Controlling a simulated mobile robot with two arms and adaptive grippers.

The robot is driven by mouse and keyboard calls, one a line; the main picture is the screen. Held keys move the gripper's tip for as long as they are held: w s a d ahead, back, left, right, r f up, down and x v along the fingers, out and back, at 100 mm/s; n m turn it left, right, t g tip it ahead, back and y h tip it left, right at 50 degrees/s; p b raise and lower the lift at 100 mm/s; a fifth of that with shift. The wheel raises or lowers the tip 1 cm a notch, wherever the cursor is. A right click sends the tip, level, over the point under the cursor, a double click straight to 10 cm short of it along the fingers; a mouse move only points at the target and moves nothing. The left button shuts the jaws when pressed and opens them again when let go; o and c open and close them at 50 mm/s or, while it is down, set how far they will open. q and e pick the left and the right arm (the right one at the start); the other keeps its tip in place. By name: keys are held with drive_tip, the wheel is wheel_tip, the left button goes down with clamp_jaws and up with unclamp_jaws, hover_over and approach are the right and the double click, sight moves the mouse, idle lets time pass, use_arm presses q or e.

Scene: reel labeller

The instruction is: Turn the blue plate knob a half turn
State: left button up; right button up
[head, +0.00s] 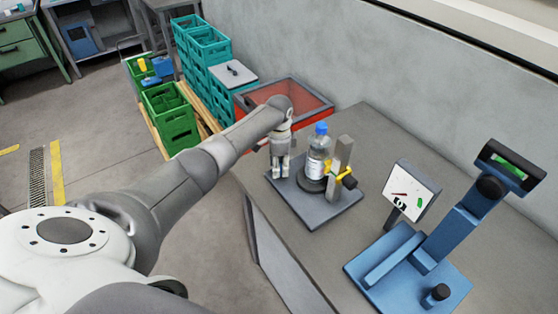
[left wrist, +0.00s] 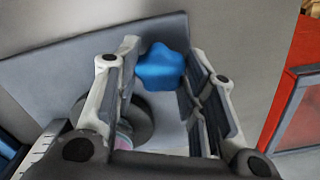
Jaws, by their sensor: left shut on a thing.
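The blue plate knob (left wrist: 160,68) has a lobed shape and sits over the grey base in the left wrist view. My left gripper (head: 279,170) points down at the left corner of the grey base plate (head: 318,212). In the left wrist view its two fingers (left wrist: 166,82) stand on either side of the knob and are shut on it. In the head view the knob is hidden by the gripper. A clear bottle (head: 317,158) with a blue cap stands upright on a dark round plate (head: 311,185), beside the gripper. My right gripper is not in view.
A grey post (head: 341,168) with a yellow part stands right of the bottle. A tilted screen (head: 411,191) and a blue device (head: 413,272) with a green display are further right. A red-rimmed tray (head: 316,100) lies behind. Crates (head: 169,112) stand at the back left.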

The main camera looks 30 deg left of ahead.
use_arm(q)
drive_tip(key=n+p, duration=0.3)
drive_tip(key=n, duration=0.3)
drive_tip(key=shift+r, duration=0.15)
drive_tip(key=n+p, duration=0.2)
drive_tip(key=n, duration=0.4)
drive_tip(key=shift+n, duration=0.4)
drive_tip(key=n, duration=0.4)
drive_tip(key=shift+n+p, duration=0.3)
drive_tip(key=shift+p, duration=0.1)
drive_tip(key=n, duration=0.4)
drive_tip(key=shift+w+n+p, duration=0.1)
drive_tip(key=shift+n+p, duration=0.2)
drive_tip(key=shift+n, duration=0.4)
drive_tip(key=o, duration=1)
drive_tip(key=shift+o, duration=0.2)
